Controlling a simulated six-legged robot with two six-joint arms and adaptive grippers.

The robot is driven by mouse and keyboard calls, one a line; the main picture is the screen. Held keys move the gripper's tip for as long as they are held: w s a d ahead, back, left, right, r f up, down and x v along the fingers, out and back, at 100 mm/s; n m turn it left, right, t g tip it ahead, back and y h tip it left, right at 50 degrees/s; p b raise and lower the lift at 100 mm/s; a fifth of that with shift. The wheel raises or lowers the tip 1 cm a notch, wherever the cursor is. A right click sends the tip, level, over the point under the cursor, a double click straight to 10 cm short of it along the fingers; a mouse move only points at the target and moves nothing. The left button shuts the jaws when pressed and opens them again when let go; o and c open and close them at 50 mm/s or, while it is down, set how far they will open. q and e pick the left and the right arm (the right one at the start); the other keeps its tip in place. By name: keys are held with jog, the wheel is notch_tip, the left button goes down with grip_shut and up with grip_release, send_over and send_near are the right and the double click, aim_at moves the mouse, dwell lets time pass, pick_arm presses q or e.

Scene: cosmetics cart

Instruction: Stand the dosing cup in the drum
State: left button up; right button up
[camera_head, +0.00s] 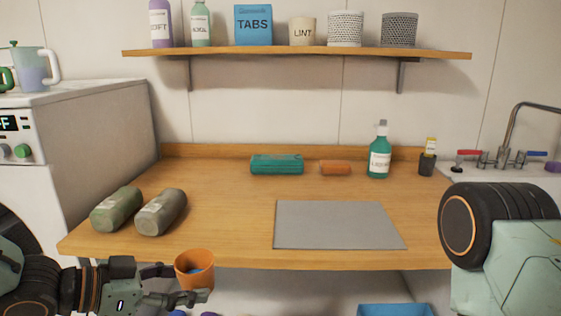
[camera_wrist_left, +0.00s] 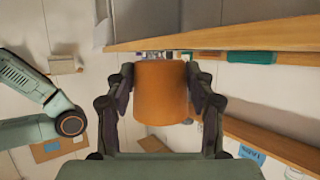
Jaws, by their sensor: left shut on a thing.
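The orange dosing cup (camera_head: 196,262) is in front of the counter's front edge, at the lower left of the head view. My left gripper (camera_head: 188,284) is shut on the cup, with one finger on either side. In the left wrist view the cup (camera_wrist_left: 161,95) sits between the two fingers of the left gripper (camera_wrist_left: 161,78). My right gripper is out of view.
The wooden counter (camera_head: 235,215) holds two grey-green rolls (camera_head: 160,212), a grey mat (camera_head: 335,225), a teal bundle (camera_head: 277,164), an orange roll (camera_head: 335,167) and a teal bottle (camera_head: 379,160). A blue bin (camera_head: 395,310) is below. A jug (camera_head: 33,70) stands on the machine.

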pick_arm(q)
jog(key=s+a+f, duration=0.1)
jog(key=s+f, duration=0.4)
jog(key=f, duration=0.1)
jog(key=shift+s+a, duration=0.15)
jog(key=shift+a, duration=0.1)
jog(key=shift+a, duration=0.15)
dwell(0.3)
